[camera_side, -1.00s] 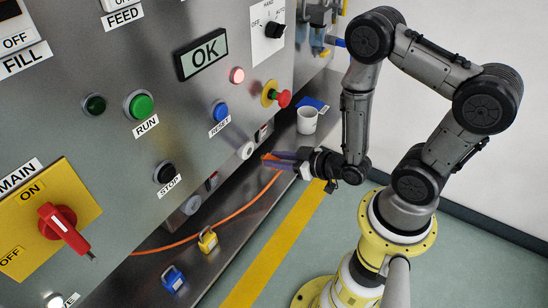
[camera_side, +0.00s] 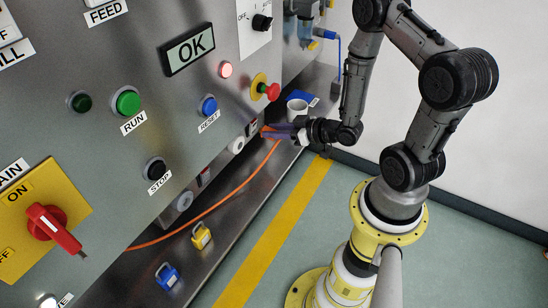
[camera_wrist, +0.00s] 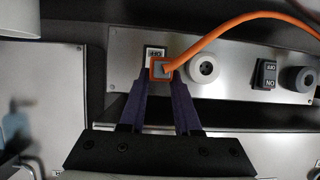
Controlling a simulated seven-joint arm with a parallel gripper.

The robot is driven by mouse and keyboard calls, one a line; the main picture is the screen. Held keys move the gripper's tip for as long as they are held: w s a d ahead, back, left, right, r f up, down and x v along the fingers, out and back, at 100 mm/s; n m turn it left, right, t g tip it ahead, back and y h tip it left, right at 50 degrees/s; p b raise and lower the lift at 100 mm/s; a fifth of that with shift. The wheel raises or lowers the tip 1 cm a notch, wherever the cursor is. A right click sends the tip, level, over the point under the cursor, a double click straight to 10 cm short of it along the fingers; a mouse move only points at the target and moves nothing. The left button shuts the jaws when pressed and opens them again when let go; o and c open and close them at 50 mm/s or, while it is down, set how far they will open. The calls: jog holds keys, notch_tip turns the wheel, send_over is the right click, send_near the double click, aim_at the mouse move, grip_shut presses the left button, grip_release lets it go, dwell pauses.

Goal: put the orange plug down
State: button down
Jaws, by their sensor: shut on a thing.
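The orange plug (camera_wrist: 161,69) is between the fingertips of my gripper (camera_wrist: 162,84) in the wrist view, with its orange cable (camera_wrist: 215,38) running off to the upper right. My gripper (camera_side: 272,132) is shut on the plug. In the side view the plug is small and mostly hidden by the purple fingers, near the low socket strip of the panel. The cable (camera_side: 232,195) trails from there along the steel ledge (camera_side: 225,222). In the wrist view the plug overlaps a switch (camera_wrist: 154,52) and is left of a round white socket (camera_wrist: 204,68); I cannot tell whether it touches the strip.
A white cup (camera_side: 297,107) stands on the ledge just beyond my gripper, by a blue item (camera_side: 303,97). A yellow padlock (camera_side: 201,235) and a blue padlock (camera_side: 167,276) lie on the ledge nearer the camera. A red stop button (camera_side: 271,91) juts out above. Bare ledge shows between these things.

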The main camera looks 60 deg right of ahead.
aim_at(277, 159)
jog(key=shift+s+d+f, duration=0.1)
jog(key=shift+d+f, duration=0.1)
jog(key=shift+d, duration=0.25)
jog(key=shift+d+f, duration=0.1)
jog(key=shift+f, duration=3.8)
jog(key=shift+f, duration=0.6)
jog(key=c, duration=0.6)
grip_release()
jog(key=shift+r, duration=0.15)
